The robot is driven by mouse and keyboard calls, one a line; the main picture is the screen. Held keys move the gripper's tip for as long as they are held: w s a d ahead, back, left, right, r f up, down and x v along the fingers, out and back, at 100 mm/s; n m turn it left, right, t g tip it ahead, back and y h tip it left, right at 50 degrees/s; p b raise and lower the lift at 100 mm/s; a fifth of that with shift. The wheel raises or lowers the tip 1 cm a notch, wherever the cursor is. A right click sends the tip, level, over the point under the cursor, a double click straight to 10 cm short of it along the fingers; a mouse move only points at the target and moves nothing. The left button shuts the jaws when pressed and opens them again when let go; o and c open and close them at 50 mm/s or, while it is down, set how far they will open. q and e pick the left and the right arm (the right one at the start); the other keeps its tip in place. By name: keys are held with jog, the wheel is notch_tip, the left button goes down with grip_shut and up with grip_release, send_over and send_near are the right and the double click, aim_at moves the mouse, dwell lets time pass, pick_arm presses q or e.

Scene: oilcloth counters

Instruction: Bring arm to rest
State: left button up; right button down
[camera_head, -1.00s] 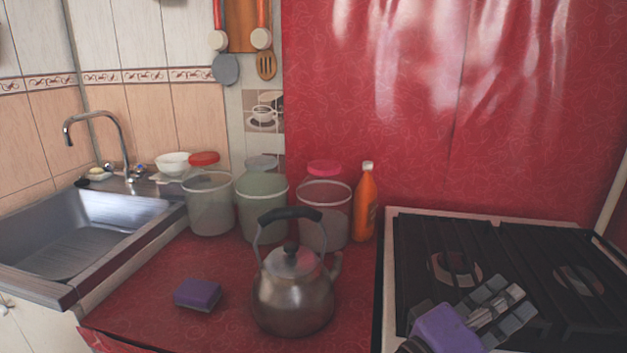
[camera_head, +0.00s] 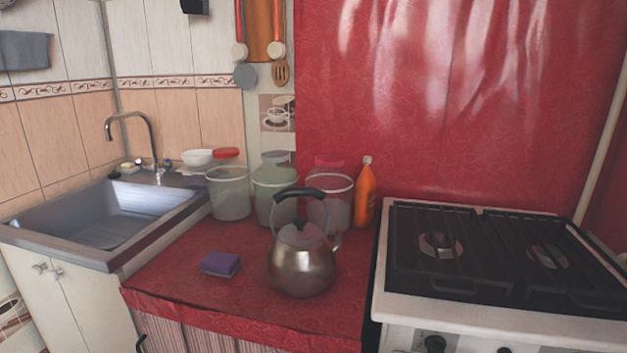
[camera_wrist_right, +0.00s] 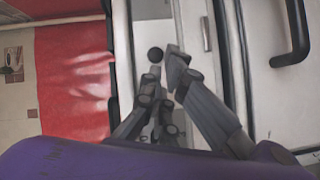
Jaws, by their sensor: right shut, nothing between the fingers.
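My right gripper (camera_wrist_right: 164,82) shows only in the right wrist view. Its grey fingers are drawn together, with nothing between them, and its purple body fills the bottom of that view. The fingers are in front of the white stove front, close to a round black knob (camera_wrist_right: 155,54); I cannot tell whether they touch it. Neither gripper shows in the head view now, and my left gripper is in no view.
A metal kettle (camera_head: 302,262) and a purple sponge (camera_head: 220,264) are on the red counter. Clear jars (camera_head: 229,193) and an orange bottle (camera_head: 365,196) stand behind. The sink (camera_head: 110,220) is left, the stove (camera_head: 490,255) right. A dark handle (camera_wrist_right: 297,35) shows in the wrist view.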

jog(key=s+a+f+g+y, duration=0.1)
jog(key=s+a+f+y, duration=0.25)
jog(key=s+f, duration=0.55)
jog(key=s+a+f+g+y, duration=0.15)
jog(key=s+f+y, duration=0.35)
jog(key=f, duration=0.7)
jog(key=s+a+f+m+g+y, duration=0.1)
jog(key=s+a+f+m+y, duration=0.15)
jog(key=s, duration=0.95)
jog(key=s+a+f+m+g+y, duration=0.15)
jog(key=s+a+f, duration=0.25)
jog(key=s, duration=0.7)
pick_arm(q)
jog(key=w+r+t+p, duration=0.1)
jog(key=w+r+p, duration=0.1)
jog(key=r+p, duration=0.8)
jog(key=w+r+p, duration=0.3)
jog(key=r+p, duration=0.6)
jog(key=p, duration=0.2)
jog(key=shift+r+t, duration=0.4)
pick_arm(e)
jog(key=w+r+t, duration=0.1)
jog(key=w+r, duration=0.2)
jog(key=r, duration=0.6)
jog(key=w+r+t, duration=0.1)
jog(key=w+r, duration=0.2)
jog(key=r, duration=0.7)
jog(key=shift+w+a+r+t+y, duration=0.15)
jog(key=shift+w+a+t+y, duration=0.2)
jog(key=shift+w+y, duration=0.1)
